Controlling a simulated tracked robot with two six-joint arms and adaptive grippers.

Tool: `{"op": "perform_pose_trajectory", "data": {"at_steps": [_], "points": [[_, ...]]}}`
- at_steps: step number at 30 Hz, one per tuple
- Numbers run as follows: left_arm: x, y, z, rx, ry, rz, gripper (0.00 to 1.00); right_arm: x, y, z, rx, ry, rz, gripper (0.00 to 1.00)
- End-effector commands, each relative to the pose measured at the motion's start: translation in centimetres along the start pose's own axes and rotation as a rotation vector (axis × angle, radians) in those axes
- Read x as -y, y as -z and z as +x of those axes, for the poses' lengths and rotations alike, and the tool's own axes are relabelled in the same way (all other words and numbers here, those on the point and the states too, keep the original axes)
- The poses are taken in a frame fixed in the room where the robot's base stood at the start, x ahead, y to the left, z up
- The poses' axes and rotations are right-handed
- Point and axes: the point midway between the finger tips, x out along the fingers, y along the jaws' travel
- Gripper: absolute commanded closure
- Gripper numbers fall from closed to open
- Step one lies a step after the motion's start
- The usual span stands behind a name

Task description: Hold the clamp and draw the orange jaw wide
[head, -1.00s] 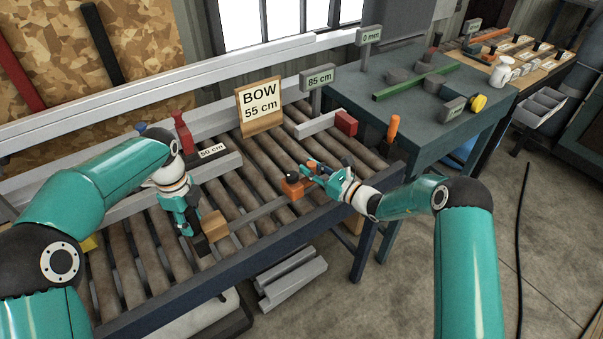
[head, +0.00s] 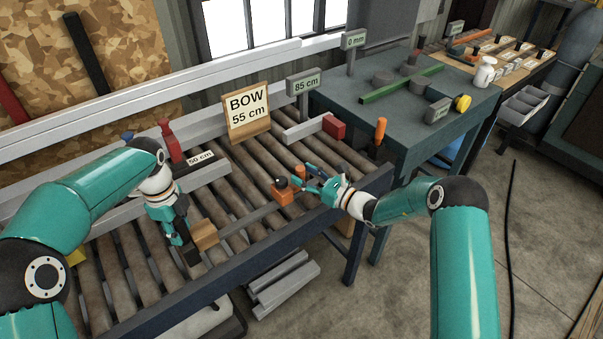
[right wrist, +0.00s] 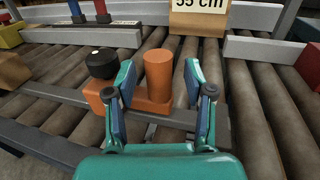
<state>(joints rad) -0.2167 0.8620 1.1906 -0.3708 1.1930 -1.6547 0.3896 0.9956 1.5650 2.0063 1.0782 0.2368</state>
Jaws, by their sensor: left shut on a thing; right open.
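The clamp's bar (head: 250,217) lies across the rollers, with a wooden block (head: 206,234) near its left end. The orange jaw (head: 283,194) is on the right part of the bar. It has a black knob (right wrist: 101,63) and an upright orange post (right wrist: 158,75). My left gripper (head: 186,243) is shut on the clamp's left end, beside the block; its grip is partly hidden. My right gripper (head: 310,178) is open at the jaw. In the right wrist view its fingers (right wrist: 158,88) stand on either side of the post, with gaps; I see no contact.
A grey rail with a red block (head: 334,127) lies behind the jaw to the right. A red clamp (head: 170,140) stands behind my left gripper. The green-grey table (head: 400,110) adjoins at right.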

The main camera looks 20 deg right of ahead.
Motion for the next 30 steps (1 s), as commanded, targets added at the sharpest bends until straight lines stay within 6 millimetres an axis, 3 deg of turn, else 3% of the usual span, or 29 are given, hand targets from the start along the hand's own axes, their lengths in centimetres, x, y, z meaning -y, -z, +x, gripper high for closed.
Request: {"op": "perform_pose_trajectory", "data": {"at_steps": [9, 15, 20, 30], "points": [[0.1, 0.1, 0.0, -0.003, 0.002, 0.0, 1.0, 0.2, 0.1, -6.3, -0.002, 0.005, 0.002, 0.47], [0.1, 0.1, 0.0, -0.004, 0.002, 0.0, 1.0, 0.2, 0.1, -9.3, 0.0, 0.004, 0.002, 0.47], [0.1, 0.2, 0.0, -0.004, 0.002, 0.0, 1.0, 0.1, 0.0, -10.2, 0.001, 0.003, 0.001, 0.47], [0.1, 0.2, 0.0, -0.004, 0.002, 0.001, 1.0, 0.1, 0.0, -10.3, 0.001, 0.002, 0.0, 0.47]]}}
